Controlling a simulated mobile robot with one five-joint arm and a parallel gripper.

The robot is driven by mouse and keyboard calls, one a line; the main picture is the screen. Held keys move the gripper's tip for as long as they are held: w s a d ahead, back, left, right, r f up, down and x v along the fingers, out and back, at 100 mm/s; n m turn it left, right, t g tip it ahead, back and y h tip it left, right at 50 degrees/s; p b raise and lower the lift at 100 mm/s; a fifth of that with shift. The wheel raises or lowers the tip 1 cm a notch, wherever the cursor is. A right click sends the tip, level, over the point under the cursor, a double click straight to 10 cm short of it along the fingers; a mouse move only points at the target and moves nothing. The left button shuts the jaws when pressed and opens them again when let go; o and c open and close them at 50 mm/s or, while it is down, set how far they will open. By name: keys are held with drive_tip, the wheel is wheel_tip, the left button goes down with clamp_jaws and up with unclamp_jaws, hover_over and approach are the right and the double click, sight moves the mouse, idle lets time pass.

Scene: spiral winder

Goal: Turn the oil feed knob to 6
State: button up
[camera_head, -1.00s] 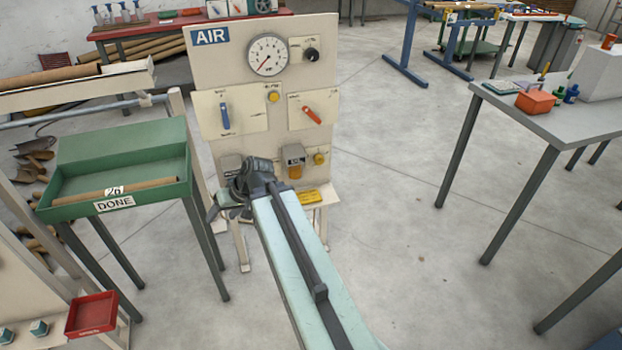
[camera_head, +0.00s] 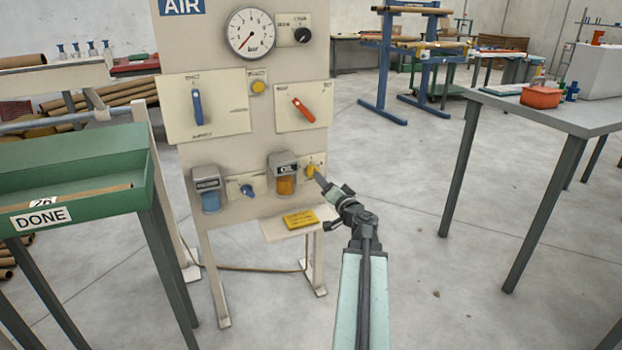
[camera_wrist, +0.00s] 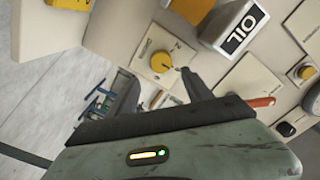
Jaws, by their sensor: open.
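The oil feed knob is a small yellow knob (camera_head: 311,170) on a cream plate, right of the oil unit (camera_head: 284,178) low on the AIR panel. In the wrist view the yellow knob (camera_wrist: 162,62) sits on its plate just beyond and between my fingertips, with the black OIL label (camera_wrist: 240,30) to its right. My gripper (camera_head: 319,178) is close to the knob, with its fingers pointing at the panel. In the wrist view my gripper (camera_wrist: 160,78) is open, and nothing is seen between its fingers. The numbers around the knob are too small to read surely.
A blue knob (camera_head: 247,190) and a second bowl unit (camera_head: 207,190) are to the left. A blue lever (camera_head: 197,106) and a red-orange lever (camera_head: 303,109) are above. A yellow tag (camera_head: 300,219) lies on the ledge below.

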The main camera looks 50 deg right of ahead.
sight(312, 171)
drive_tip(key=x, duration=0.7)
drive_tip(key=shift+w, duration=0.45)
drive_tip(key=shift+a, duration=0.1)
clamp_jaws()
